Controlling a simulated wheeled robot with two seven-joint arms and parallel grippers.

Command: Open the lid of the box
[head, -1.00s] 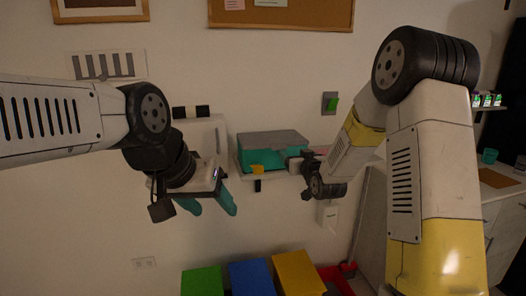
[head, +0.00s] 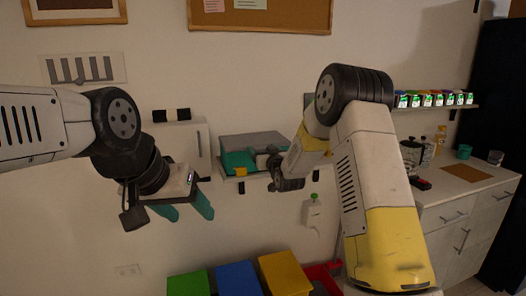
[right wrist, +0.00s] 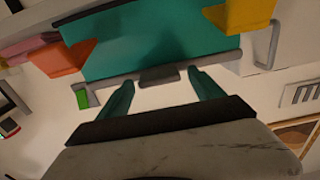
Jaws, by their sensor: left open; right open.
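The box (head: 238,161) is teal with a grey lid (head: 252,142) and sits on a wall shelf in the middle of the head view. The lid looks shut. My right gripper (head: 268,163) is at the right part of the box's front; its fingers are hard to make out there. In the right wrist view the box (right wrist: 150,38) fills the upper middle. There the right gripper (right wrist: 162,90) is open and empty, its teal fingers on either side of a dark tab (right wrist: 159,77) on the grey lid edge. My left gripper (head: 186,211) is open and empty, left of and below the shelf.
A yellow piece (head: 241,171) is at the box's front. Green (head: 188,284), blue (head: 238,278) and yellow (head: 285,273) bins stand below. A counter (head: 450,185) and a shelf of spice jars (head: 434,99) are at right.

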